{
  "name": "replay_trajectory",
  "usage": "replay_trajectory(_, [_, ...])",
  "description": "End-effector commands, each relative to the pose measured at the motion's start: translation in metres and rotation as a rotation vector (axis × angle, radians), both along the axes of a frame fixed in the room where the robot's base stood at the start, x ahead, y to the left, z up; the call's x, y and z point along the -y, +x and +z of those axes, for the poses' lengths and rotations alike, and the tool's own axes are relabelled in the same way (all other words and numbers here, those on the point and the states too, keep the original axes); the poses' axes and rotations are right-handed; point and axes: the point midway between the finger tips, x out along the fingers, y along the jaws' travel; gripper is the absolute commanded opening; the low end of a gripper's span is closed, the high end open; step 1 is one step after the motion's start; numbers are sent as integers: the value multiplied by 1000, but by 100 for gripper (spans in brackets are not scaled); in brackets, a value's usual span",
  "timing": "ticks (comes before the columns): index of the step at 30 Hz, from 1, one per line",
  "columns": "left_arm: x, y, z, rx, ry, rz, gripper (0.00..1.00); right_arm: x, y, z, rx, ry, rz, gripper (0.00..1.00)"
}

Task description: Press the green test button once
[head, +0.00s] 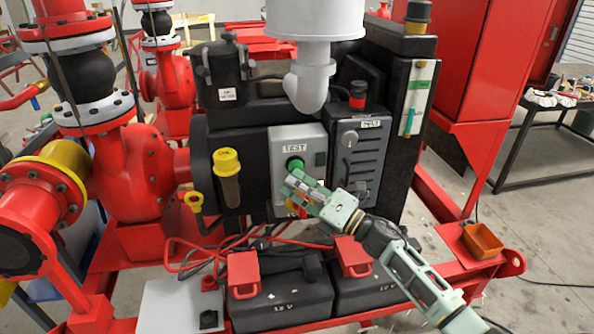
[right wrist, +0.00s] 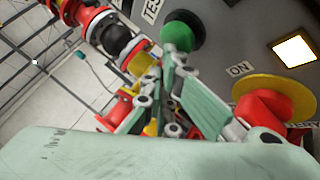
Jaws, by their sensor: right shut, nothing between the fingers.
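The green test button (head: 295,163) sits under the TEST label on a grey control panel (head: 312,138). My right gripper (head: 290,184) comes in from the lower right, with its fingertips just below the button in the head view. In the right wrist view, the round green button (right wrist: 180,33) stands out from the panel. The fingers of my right gripper (right wrist: 172,66) are shut and empty, their tips at the button's lower edge in that picture. I cannot tell whether they touch it. My left gripper is not in view.
A red mushroom knob (right wrist: 265,107) on a yellow disc is close beside the fingers, right of them in the wrist view. A lit square lamp (right wrist: 294,50) is on the panel. Black batteries (head: 280,302) and cables lie below; a grey pipe (head: 312,85) hangs above.

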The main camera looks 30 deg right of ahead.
Motion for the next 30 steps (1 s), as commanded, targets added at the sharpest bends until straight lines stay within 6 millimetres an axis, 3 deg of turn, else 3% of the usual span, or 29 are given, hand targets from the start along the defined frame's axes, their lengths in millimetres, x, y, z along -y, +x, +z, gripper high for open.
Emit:
replay_trajectory(22, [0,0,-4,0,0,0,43,2,6,1,1,0,-2,0])
replay_trajectory(30, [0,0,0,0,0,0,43,0,-3,1,0,1,-2,0])
